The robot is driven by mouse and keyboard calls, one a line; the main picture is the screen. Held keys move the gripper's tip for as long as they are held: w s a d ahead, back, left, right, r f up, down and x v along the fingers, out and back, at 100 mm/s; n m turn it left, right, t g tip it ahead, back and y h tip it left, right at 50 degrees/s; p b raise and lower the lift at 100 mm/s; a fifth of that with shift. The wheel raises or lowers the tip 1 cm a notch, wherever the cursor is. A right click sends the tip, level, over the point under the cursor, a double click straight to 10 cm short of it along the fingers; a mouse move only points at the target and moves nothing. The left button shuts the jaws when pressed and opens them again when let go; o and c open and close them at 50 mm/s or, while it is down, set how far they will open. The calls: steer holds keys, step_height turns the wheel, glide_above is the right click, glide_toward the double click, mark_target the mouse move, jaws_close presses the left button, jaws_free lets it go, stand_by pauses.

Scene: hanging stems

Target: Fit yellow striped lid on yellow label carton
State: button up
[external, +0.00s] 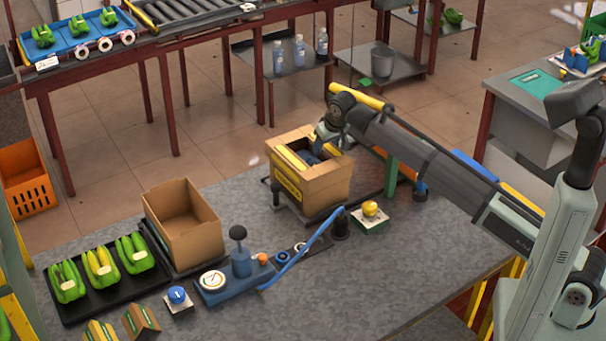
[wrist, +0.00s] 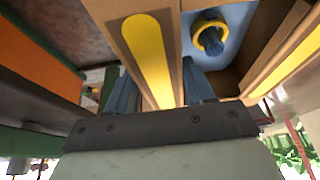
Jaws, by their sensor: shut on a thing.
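The yellow label carton (external: 327,190) stands at the table's far side in the external view, its yellow label (external: 287,183) facing front left. The yellow striped lid is a cardboard frame with an open middle; one yellow stripe (external: 291,158) shows at the carton's top. In the wrist view the lid's striped strip (wrist: 148,60) runs between the two blue fingers of my gripper (wrist: 155,88), which is shut on it. My gripper (external: 322,143) is over the carton's top. A blue piece with a yellow ring (wrist: 210,38) shows through the opening. Whether the lid sits fully down is unclear.
An open plain carton (external: 184,222) stands to the left, beside a black tray (external: 75,312) of green bananas. A blue lever device (external: 240,275), a blue button (external: 178,296) and a yellow button (external: 370,209) stand in front. The table's front right is clear.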

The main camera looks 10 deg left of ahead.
steer(key=shift+f, duration=0.4)
stand_by(0.4)
steer(key=o, duration=1.3)
steer(key=shift+r, duration=1.7)
steer(key=shift+r, duration=3.3)
